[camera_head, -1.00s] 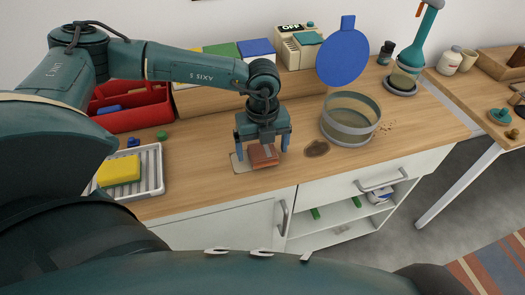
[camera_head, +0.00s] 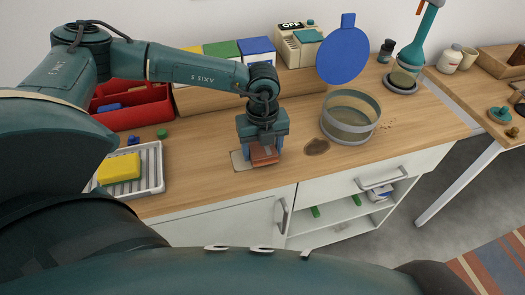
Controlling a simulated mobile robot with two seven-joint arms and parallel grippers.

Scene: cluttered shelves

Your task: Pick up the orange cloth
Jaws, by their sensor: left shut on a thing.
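The orange cloth (camera_head: 263,155) is a small folded brownish-orange stack on the wooden counter. It lies at the right end of a flat grey-beige patch (camera_head: 238,161). My left gripper (camera_head: 264,150) points straight down over the cloth, with its fingers close in on both sides. It is shut on the cloth, which appears to be still at counter level. The gripper hides the cloth's upper back part. My right gripper does not show.
A yellow sponge (camera_head: 118,167) lies on a white ribbed tray (camera_head: 151,170) at left. A red caddy (camera_head: 140,110) stands behind. The counter's front edge is close.

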